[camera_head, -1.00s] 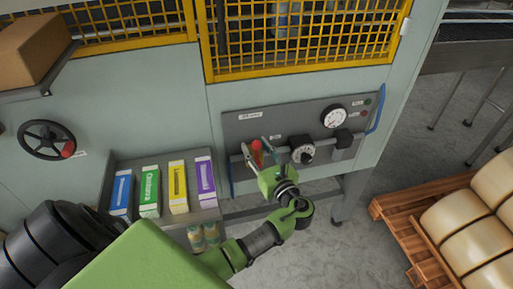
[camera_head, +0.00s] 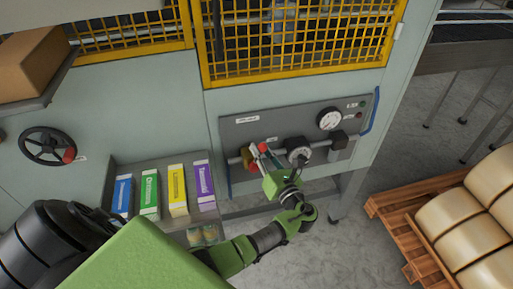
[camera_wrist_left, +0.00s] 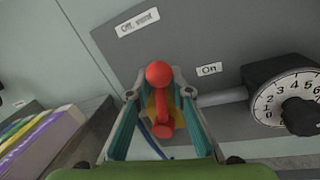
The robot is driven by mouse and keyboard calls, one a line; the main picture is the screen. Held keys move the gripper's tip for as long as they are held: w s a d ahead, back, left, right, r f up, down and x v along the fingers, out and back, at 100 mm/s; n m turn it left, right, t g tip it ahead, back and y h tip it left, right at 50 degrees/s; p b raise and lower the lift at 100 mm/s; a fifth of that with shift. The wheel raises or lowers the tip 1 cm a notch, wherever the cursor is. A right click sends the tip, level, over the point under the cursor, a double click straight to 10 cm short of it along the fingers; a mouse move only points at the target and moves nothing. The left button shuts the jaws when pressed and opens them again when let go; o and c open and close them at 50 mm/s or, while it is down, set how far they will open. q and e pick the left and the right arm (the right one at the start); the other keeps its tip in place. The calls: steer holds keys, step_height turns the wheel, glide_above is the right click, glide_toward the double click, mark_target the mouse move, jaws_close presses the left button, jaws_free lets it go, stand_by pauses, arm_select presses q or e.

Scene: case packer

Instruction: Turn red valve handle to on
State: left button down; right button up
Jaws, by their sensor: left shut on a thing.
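The red valve handle (camera_wrist_left: 159,100) shows in the left wrist view between the two fingers of my left gripper (camera_wrist_left: 162,105), with its round red knob toward the camera. In the head view the red handle (camera_head: 263,148) is a small red piece at the left part of the grey panel (camera_head: 230,132). My left gripper (camera_head: 265,160) is shut on it there. The brass valve body (camera_head: 247,160) shows just left of the gripper. My right gripper is not in view.
A numbered dial (camera_head: 298,152) sits on the pipe close right of the gripper. A gauge (camera_head: 329,120) is higher on the panel. A shelf of coloured boxes (camera_head: 177,190) is at left below. A pallet (camera_head: 405,225) with sacks stands at right; grey floor lies between.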

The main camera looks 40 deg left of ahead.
arm_select(q)
steer(key=shift+w+d+f+m+t, duration=0.2)
steer(key=shift+w+d+m, duration=0.2)
steer(key=shift+m, duration=0.5)
steer(key=shift+w+d+f+m+t, duration=0.1)
steer(key=shift+w+d+f+m, duration=0.25)
steer(key=shift+m, duration=0.55)
steer(key=shift+a+r, duration=0.1)
steer(key=shift+r, duration=0.05)
steer(key=c, duration=1.8)
jaws_free()
steer(key=v, duration=1.2)
steer(key=shift+w+f, duration=0.1)
steer(key=shift+f, duration=0.1)
